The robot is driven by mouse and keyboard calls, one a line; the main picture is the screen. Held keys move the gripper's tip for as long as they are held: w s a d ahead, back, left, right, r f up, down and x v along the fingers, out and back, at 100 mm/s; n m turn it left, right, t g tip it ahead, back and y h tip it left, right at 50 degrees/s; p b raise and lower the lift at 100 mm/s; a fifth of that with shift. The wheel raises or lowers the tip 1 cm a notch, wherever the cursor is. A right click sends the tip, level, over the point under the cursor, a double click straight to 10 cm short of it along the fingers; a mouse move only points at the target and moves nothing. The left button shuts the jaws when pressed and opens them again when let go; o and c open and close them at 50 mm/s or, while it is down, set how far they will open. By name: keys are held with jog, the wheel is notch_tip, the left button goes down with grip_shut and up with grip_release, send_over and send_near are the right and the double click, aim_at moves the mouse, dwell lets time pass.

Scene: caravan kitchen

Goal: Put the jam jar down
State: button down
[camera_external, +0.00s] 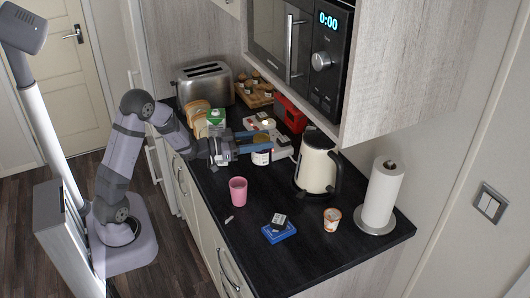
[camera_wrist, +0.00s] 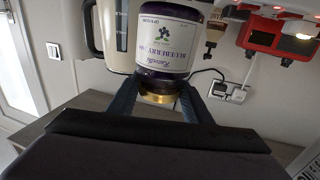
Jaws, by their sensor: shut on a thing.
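The jam jar (camera_external: 261,157) is dark with a white label and a gold lid. It stands upright over the dark worktop, left of the kettle. In the wrist view the picture is upside down; the jar (camera_wrist: 166,45) shows a label reading blueberry, with its lid toward the bottom. My gripper (camera_external: 262,142) is shut on the jar near the lid, with its blue fingers on both sides; they also show in the wrist view (camera_wrist: 158,92). I cannot tell whether the jar's base touches the worktop.
The cream kettle (camera_external: 315,168) stands close on the right. A pink cup (camera_external: 238,190), a blue box (camera_external: 279,234), a small tub (camera_external: 332,219) and a paper roll (camera_external: 383,195) stand nearer. The toaster (camera_external: 206,84), carton (camera_external: 216,120) and red appliance (camera_external: 291,113) are behind. Worktop between cup and kettle is clear.

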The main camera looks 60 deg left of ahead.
aim_at(262, 156)
jog(key=shift+f+b, duration=2.6)
jog(key=shift+f, duration=0.7)
jog(key=shift+f+b, duration=0.35)
jog(key=shift+f, duration=0.1)
